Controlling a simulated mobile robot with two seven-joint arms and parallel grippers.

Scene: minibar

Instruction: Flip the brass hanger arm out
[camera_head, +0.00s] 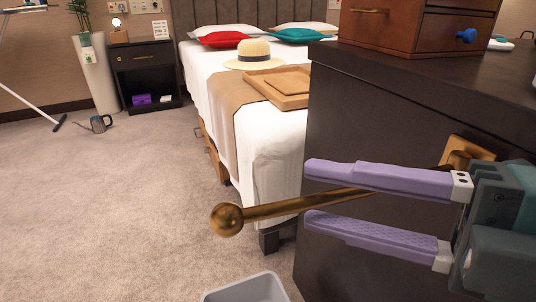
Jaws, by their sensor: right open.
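The brass hanger arm (280,210) is a rod with a round ball at its left end. It sticks out to the left from a brass mount (470,149) on the side of the dark cabinet. My right gripper (308,195) comes in from the right with its two purple fingers apart, one above and one below the rod. I cannot tell whether either finger touches the rod. My left gripper is not in view.
The dark cabinet (350,115) fills the right side and carries a wooden drawer box (410,30). A bed (270,150) with a hat and wooden tray stands behind. A grey bin (247,290) is at the bottom. Carpet on the left is mostly clear.

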